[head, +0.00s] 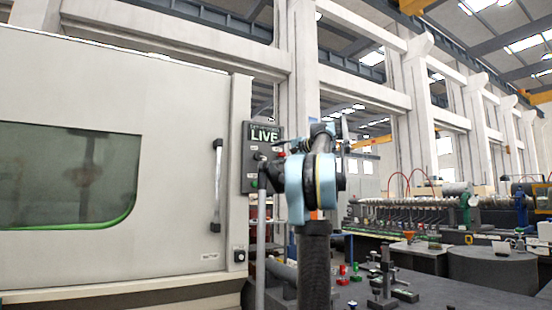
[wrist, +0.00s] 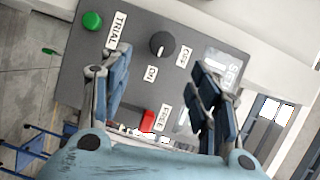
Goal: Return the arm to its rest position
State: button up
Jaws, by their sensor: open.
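My arm (head: 322,180), black and pale blue, rises in the middle of the head view and is bent at the top. In the wrist view my gripper (wrist: 165,62) has its two blue fingers spread apart, with nothing between them. It faces a dark grey control panel (wrist: 75,68). The panel carries a green button (wrist: 92,21), a black knob (wrist: 162,43), a red button (wrist: 148,121) and a partly covered display. In the head view the panel (head: 249,150) reads LIVE, and my arm partly hides its right side. Whether the fingers touch it I cannot tell.
A large cream machine (head: 170,90) with a green-edged window and a dark door handle (head: 217,185) fills the left. A dark worktop (head: 440,294) with several small fixtures lies at lower right. Long machinery stands farther back.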

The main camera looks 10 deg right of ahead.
dwell(0.3)
jog(key=s+a+f+n+g+h, duration=0.1)
jog(key=s+a+f+n+g, duration=0.1)
jog(key=s+a+f, duration=0.65)
jog(key=s+a+f+n+g+h, duration=0.1)
jog(key=s+f+g, duration=0.3)
jog(key=f, duration=0.9)
jog(key=s+a+f+n+g+h, duration=0.15)
jog(key=s+a+f, duration=0.25)
jog(key=s+f, duration=0.55)
jog(key=s+d+f+n+g+h, duration=0.1)
jog(key=s+d+f+h, duration=0.1)
jog(key=s+f, duration=0.6)
jog(key=s+d+f+n+g+h, duration=0.1)
jog(key=s+f, duration=0.8)
jog(key=f, duration=1)
jog(key=s+d+f+n+g+h, duration=0.1)
jog(key=s+f+h, duration=0.3)
jog(key=s+f, duration=0.5)
notch_tip(320, 180, down, 5)
jog(key=shift+d+f+n, duration=0.2)
jog(key=shift+d+n, duration=0.45)
jog(key=shift+d, duration=0.15)
jog(key=shift+h, duration=0.25)
jog(key=shift+w+f, duration=0.2)
jog(key=shift+w, duration=0.3)
